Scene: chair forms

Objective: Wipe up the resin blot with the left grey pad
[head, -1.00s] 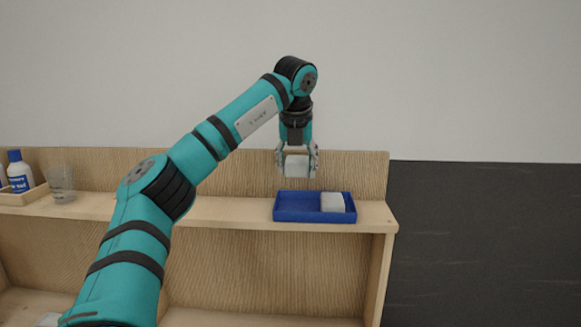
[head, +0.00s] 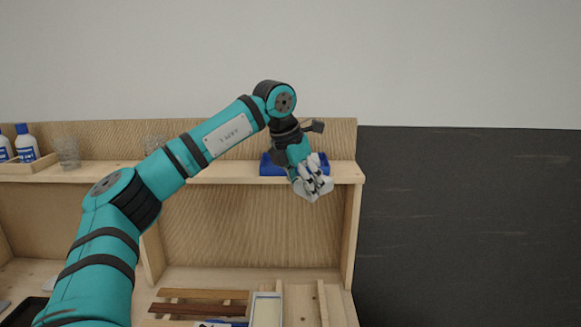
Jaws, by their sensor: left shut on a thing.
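My left gripper (head: 313,178) is shut on a light grey pad (head: 305,194). It holds the pad tilted, in front of the shelf edge and just below the blue tray. The blue tray (head: 268,168) sits on the shelf, partly hidden behind my left wrist and gripper. The second pad, seen in the tray earlier, cannot be made out behind my gripper now. I cannot make out the resin blot in this view. My right gripper is not in view.
The wooden shelf (head: 220,174) carries white bottles with blue labels (head: 26,148) in a wooden tray, and a clear glass (head: 68,153). Below, the worktop holds dark wooden strips (head: 200,309) and a pale-filled tray (head: 266,311). Open space lies right of the shelf.

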